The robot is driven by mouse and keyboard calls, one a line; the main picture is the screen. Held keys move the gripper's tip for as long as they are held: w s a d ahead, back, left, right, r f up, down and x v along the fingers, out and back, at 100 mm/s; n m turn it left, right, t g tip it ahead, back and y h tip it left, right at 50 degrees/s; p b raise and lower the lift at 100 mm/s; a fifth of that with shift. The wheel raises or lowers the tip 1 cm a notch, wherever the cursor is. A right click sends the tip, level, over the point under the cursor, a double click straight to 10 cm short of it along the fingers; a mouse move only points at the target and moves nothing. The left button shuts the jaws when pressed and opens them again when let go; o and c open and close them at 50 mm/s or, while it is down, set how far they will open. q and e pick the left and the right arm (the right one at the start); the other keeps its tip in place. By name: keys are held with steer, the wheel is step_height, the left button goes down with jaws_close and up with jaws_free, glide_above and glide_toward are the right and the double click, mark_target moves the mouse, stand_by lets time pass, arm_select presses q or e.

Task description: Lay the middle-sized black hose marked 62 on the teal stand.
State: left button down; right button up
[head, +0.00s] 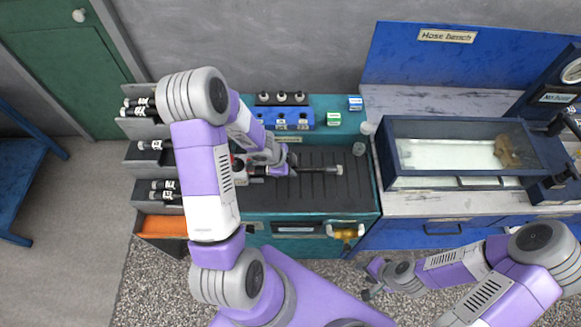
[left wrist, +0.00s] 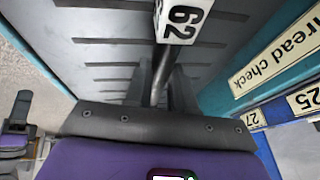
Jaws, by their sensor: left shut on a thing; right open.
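The black hose marked 62 (head: 318,169) lies sideways above or on the dark grooved top of the teal stand (head: 310,217), with a light metal end at its right. My left gripper (head: 290,166) is shut on it. In the left wrist view, the white 62 tag (left wrist: 180,20) and the hose's dark rod run between the fingers (left wrist: 160,90), over the ribbed grey surface. I cannot tell whether the hose touches that surface. My forearm hides part of the stand. My right gripper (head: 372,279) is open and empty, below the stand's right front corner.
A grey rack (head: 145,165) with several labelled hoses stands left of the stand. A blue block with number labels (head: 285,119) stands at the back. A blue-framed glass tank (head: 460,145) sits on the bench to the right. A brass fitting (head: 346,233) sticks out in front.

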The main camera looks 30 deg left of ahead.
arm_select(q)
steer(key=shift+f+b, duration=0.6)
steer(key=shift+f, duration=0.05)
steer(key=c, duration=0.9)
jaws_free()
steer(key=shift+s+f, duration=0.15)
steer(key=p+v, duration=0.3)
steer(key=v, duration=0.1)
steer(key=p+v, duration=0.3)
steer(key=shift+r, duration=0.45)
